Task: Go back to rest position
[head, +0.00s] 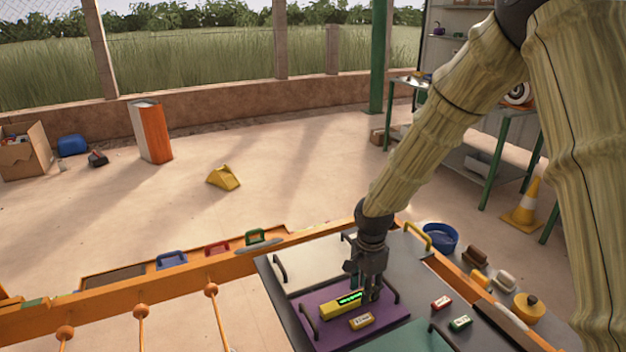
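My gripper (371,292) points down over the purple plate (385,322), at the right end of a long yellow block (338,309). That block has a lit green display. I cannot tell whether the fingers touch it or how far apart they are. A smaller yellow block (362,321) with a label lies on the purple plate in front of the gripper.
A white plate (305,271) with dark handles lies behind the purple one, and a green plate (415,338) in front. A blue bowl (439,238) and a yellow round container (530,308) stand at right. An orange frame (185,284) runs along the left. The floor beyond is mostly open.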

